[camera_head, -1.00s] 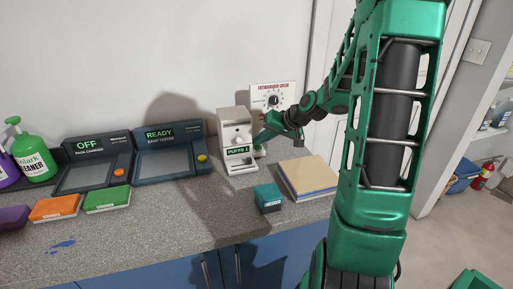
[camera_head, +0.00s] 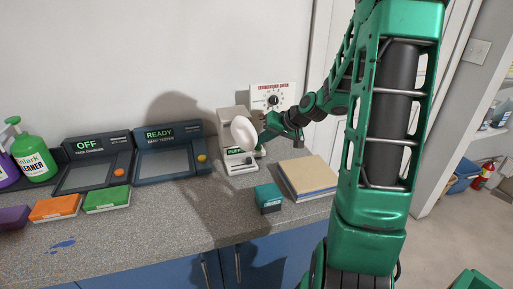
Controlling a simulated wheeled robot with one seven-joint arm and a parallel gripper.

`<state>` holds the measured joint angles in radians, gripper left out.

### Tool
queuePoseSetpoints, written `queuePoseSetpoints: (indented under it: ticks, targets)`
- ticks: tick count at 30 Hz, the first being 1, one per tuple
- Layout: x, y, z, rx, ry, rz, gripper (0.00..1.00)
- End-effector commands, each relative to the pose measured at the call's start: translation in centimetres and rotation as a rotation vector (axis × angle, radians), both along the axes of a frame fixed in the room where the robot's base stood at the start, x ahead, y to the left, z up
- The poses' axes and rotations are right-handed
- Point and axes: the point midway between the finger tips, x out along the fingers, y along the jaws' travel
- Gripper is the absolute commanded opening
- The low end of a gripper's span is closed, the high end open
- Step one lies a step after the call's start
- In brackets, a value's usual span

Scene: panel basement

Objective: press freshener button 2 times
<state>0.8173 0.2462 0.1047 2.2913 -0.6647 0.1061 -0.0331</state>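The freshener (camera_head: 232,124) is a pale upright dispenser standing on the counter near the wall. A label with green letters sits on its front; it is now partly covered by a white puff (camera_head: 244,132) in front of the dispenser. The button cannot be made out clearly. My gripper (camera_head: 268,130) is just right of the freshener, close to its front side. Its fingertips are small and partly hidden, so I cannot tell whether it is open or shut, or whether it touches the freshener.
A dial panel marked "Extinguisher Check" (camera_head: 273,97) is behind my gripper. A teal box (camera_head: 269,198) and a stack of tan-topped books (camera_head: 308,177) lie in front. Two devices, reading OFF (camera_head: 93,165) and READY (camera_head: 171,152), stand left. The counter's front middle is clear.

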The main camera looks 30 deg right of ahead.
Motion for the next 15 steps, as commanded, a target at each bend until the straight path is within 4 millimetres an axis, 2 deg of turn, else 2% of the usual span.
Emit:
queuePoseSetpoints:
  ticks: [7, 15]
  targets:
    - [0.0, 0.0, 1.2, -0.001, 0.0, 0.001, 0.0]
    - [0.0, 0.0, 1.4, 0.0, 0.001, 0.001, 0.0]
